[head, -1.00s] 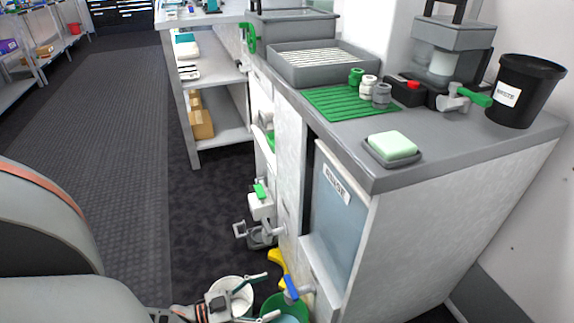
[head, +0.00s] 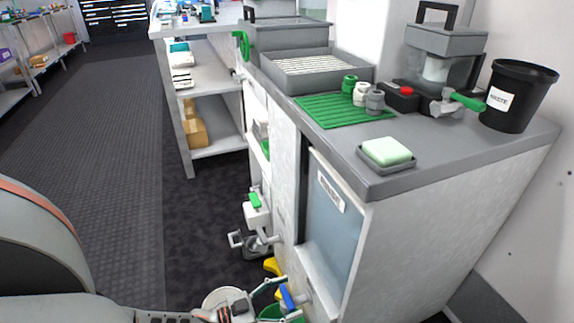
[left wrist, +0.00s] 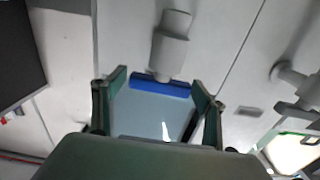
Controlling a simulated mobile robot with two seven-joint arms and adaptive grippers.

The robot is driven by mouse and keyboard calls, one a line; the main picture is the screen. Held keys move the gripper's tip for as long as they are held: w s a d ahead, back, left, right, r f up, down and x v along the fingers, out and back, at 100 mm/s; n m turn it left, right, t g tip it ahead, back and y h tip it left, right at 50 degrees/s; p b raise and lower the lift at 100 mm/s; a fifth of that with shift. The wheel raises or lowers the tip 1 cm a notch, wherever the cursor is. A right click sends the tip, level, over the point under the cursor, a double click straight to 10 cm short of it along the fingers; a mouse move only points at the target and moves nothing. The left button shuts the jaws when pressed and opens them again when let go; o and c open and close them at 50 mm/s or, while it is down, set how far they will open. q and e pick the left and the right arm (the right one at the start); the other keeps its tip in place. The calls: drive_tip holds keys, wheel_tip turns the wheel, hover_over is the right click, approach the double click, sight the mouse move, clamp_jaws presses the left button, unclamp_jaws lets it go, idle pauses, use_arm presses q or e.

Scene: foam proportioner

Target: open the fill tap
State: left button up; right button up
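In the left wrist view the blue handle (left wrist: 160,87) lies crosswise under a pale grey tap body (left wrist: 170,48). My left gripper (head: 280,292) is open, its fingertips close to the handle. In the left wrist view my left gripper (left wrist: 160,80) has one finger near each end of the handle; contact cannot be told. My right gripper is not in view.
A green-handled fitting (head: 256,200) juts from the cabinet farther back. The counter (head: 400,180) overhangs at right. Open floor (head: 110,150) lies to the left.

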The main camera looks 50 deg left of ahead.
use_arm(q)
drive_tip(key=c, duration=0.8)
drive_tip(key=shift+o, duration=0.2)
